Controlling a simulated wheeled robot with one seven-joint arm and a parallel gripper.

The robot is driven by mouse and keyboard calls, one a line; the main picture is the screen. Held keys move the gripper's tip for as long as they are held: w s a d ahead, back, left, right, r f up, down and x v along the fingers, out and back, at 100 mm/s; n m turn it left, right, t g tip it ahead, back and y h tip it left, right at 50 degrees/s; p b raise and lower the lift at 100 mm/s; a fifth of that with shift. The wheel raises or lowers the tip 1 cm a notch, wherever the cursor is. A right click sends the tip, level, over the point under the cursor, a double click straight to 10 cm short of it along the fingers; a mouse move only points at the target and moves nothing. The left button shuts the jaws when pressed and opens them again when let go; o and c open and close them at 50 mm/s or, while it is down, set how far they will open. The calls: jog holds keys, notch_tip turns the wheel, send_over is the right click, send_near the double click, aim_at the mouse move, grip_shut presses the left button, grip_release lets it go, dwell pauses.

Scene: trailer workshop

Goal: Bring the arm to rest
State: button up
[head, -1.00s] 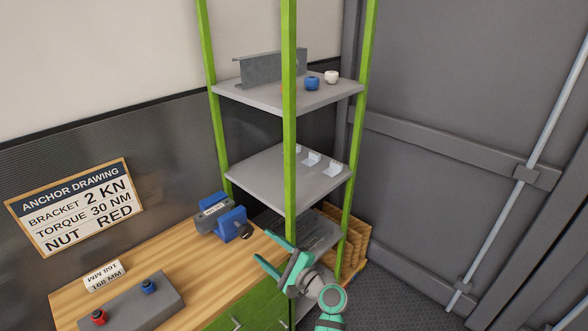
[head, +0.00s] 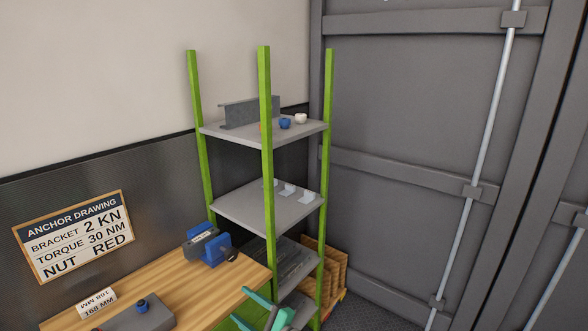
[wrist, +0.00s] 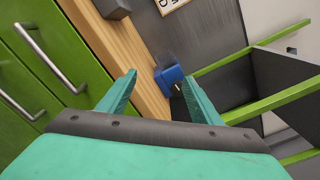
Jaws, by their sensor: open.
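My gripper (wrist: 162,90) is open and nothing shows between its fingers in the wrist view. In the head view only part of my teal gripper (head: 268,309) shows at the bottom edge, in front of the bench end and the lower shelves. In the wrist view the wooden bench top (wrist: 122,52) and a blue vise (wrist: 168,76) lie beyond the fingertips, apart from them as far as I can tell. The rest of my arm is out of the head view.
The green-posted shelf rack (head: 266,150) stands right of the bench. It bears a grey channel (head: 248,110), blue and white round pieces and small brackets. The vise (head: 212,248) sits near the bench's right end. Green drawers (wrist: 42,75) with handles are below. Grey doors (head: 400,120) are at right.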

jog(key=s+d+f+n+t+h, duration=0.1)
jog(key=s+d+f+h, duration=0.3)
jog(key=s+f, duration=0.5)
jog(key=s+d+f+t+h, duration=0.1)
jog(key=s+d+f+h, duration=0.25)
jog(key=s+f, duration=0.45)
jog(key=s+d+f+n+h, duration=0.2)
jog(key=s, duration=0.5)
jog(key=s+d+f+n+h, duration=0.2)
jog(key=s+d+h, duration=0.1)
jog(key=s, duration=0.3)
jog(key=s+r+n+t+h, duration=0.1)
jog(key=s+r+n, duration=0.4)
jog(key=s, duration=0.5)
jog(key=s+d+r+n+t, duration=0.1)
jog(key=s+r+n, duration=0.4)
jog(key=s+r, duration=0.5)
jog(key=shift+d+h, duration=0.3)
jog(key=shift+h, duration=0.05)
